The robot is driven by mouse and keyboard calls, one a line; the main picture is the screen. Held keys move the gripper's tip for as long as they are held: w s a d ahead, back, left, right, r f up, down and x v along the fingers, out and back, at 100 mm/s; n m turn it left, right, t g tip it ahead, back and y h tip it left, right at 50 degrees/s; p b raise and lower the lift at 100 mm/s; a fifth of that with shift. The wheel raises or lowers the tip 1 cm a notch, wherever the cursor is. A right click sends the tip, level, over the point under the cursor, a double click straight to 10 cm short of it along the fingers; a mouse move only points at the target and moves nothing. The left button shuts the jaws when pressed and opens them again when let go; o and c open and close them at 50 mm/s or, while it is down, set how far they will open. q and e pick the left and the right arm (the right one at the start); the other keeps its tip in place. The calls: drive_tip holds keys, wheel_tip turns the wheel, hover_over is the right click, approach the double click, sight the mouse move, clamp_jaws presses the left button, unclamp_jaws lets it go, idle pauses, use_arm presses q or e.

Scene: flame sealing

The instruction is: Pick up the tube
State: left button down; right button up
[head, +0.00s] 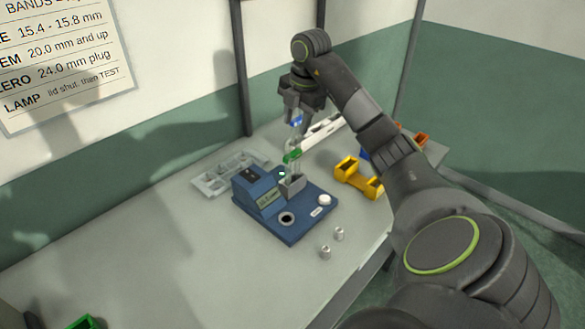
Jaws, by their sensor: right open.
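My right gripper (299,122) hangs at the end of my arm above the back of a blue device (262,203), pointing down with its jaws open. A long white piece with a green end (312,138) lies slanted just below and behind the fingers. A small grey block (292,186) stands on the device under the gripper. I cannot pick out the tube for certain; the area between the fingers and the block is small and blurred. No held object shows clearly. My left gripper is out of view.
A grey compartment tray (229,174) lies left of the device. A yellow holder (358,178) stands to the right, with an orange bin (420,140) behind. Two small metal pieces (332,244) stand in front. A green bin (86,322) is at the lower left. The table's left half is mostly clear.

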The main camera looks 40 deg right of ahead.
sight(294, 136)
drive_tip(key=shift+f, duration=0.5)
drive_tip(key=shift+a+f+b, duration=0.1)
drive_tip(key=shift+f+b, duration=0.4)
drive_tip(key=shift+b, duration=0.15)
drive_tip(key=shift+w+a+f, duration=0.1)
drive_tip(key=shift+w+f, duration=0.05)
drive_tip(key=shift+f, duration=0.85)
drive_tip(key=shift+w+f, duration=0.15)
drive_tip(key=shift+f, duration=0.8)
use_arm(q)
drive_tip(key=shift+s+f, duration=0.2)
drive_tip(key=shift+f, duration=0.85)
use_arm(e)
clamp_jaws()
